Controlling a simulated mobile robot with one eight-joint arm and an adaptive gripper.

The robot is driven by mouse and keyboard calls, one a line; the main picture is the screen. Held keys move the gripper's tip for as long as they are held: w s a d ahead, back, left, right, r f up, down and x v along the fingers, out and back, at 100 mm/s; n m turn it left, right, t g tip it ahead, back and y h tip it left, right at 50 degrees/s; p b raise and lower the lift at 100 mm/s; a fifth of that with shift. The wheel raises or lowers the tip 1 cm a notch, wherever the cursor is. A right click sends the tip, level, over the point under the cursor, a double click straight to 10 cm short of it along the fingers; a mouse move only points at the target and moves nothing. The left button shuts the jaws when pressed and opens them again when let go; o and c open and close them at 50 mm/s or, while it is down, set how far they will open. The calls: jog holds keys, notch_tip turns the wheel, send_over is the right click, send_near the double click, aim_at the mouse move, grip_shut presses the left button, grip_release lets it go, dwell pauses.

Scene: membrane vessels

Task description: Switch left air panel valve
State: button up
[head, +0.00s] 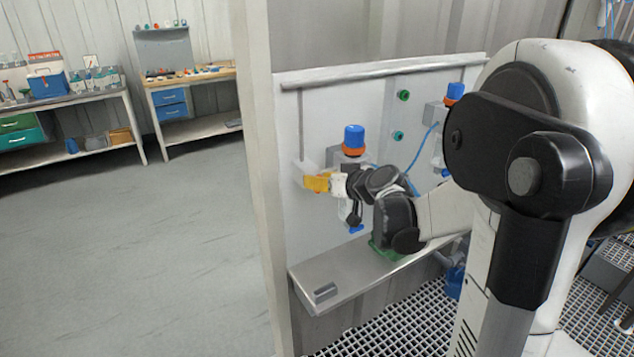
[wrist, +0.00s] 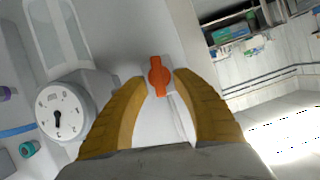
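The left valve's orange-red handle (wrist: 158,76) shows in the wrist view on a pale fitting, between and just beyond my fingertips. My gripper (wrist: 162,78) has its two yellow fingers apart, with a visible gap on each side of the handle. In the head view my gripper (head: 317,183) is at the left end of the white air panel (head: 330,100), left of and below a blue-capped regulator (head: 354,138). The handle cannot be made out in the head view; my gripper seems to hide it.
A round dial gauge (wrist: 62,114) lies left of my fingers in the wrist view. A second blue-capped regulator (head: 455,92) and green fittings (head: 403,95) are on the panel. A metal ledge (head: 340,278) runs below. A wall post (head: 262,180) stands left of the panel.

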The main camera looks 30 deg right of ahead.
grip_shut()
dwell(0.5)
jog(key=shift+d+f+m+y+b, duration=0.1)
jog(key=shift+d+m+y+b, duration=0.1)
jog(key=shift+m+y, duration=0.3)
jog(key=shift+d+m+y+b, duration=0.1)
jog(key=shift+m+y+b, duration=0.1)
jog(key=shift+m+y, duration=0.3)
jog(key=shift+d+f+m+t+y+b, duration=0.15)
jog(key=shift+m+t+y+b, duration=0.5)
jog(key=shift+m, duration=1)
jog(key=shift+f+m+t+y+b, duration=0.25)
jog(key=shift+m+y+b, duration=0.45)
jog(key=shift+m+b, duration=0.75)
jog(key=shift+d+f+m+t+y+b, duration=0.1)
jog(key=shift+m+t+y+b, duration=0.5)
jog(key=shift+m, duration=1.3)
